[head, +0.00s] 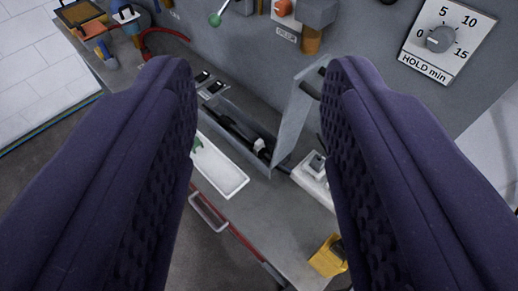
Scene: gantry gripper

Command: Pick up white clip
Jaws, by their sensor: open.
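A small white piece (259,146), which looks like the white clip, sits on a dark bar or hose inside an open long compartment (232,108) in the grey bench. Its exact shape is too small to tell. My gripper (262,78) is open, with two dark purple padded fingers on either side of the picture. The compartment and the white piece show in the gap between the fingers, farther off. Nothing is between the fingertips, and neither finger appears to touch the white piece.
A raised grey lid (297,118) stands at the compartment's right side. A white tray (222,178) with something green lies in front, and a white block (314,181) to the right. A yellow item (328,257) is at lower right. The back panel carries a hold dial (440,38).

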